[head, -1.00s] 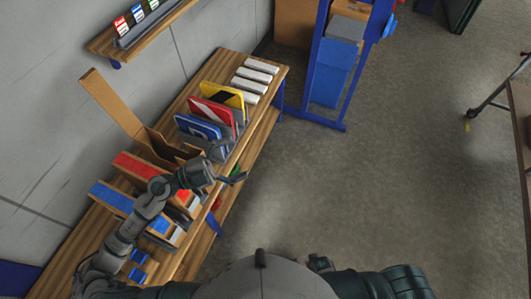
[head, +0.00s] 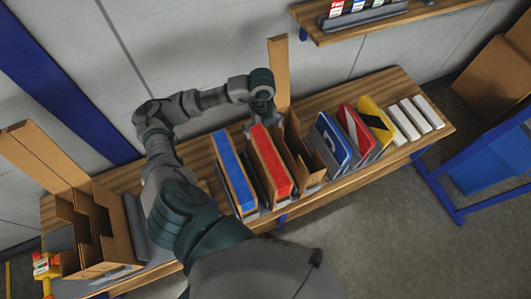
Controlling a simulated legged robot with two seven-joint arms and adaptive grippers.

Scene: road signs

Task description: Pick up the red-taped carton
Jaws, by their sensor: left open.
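The red-taped carton (head: 272,162) stands on the wooden bench in the head view, a narrow brown box with a broad red strip along its top. It is between the blue-taped carton (head: 233,172) on its left and an open brown carton (head: 299,150) on its right. My left gripper (head: 261,116) is open at the far, wall-side end of the red-taped carton, pointing down. Its fingertips are partly hidden, and I cannot tell whether they touch the carton. My right gripper is out of view.
Blue, red and yellow road signs (head: 376,122) stand in a rack to the right, followed by several white blocks (head: 416,118). An open divided carton (head: 88,228) is at the left end of the bench (head: 392,82). A shelf (head: 400,18) hangs on the wall above.

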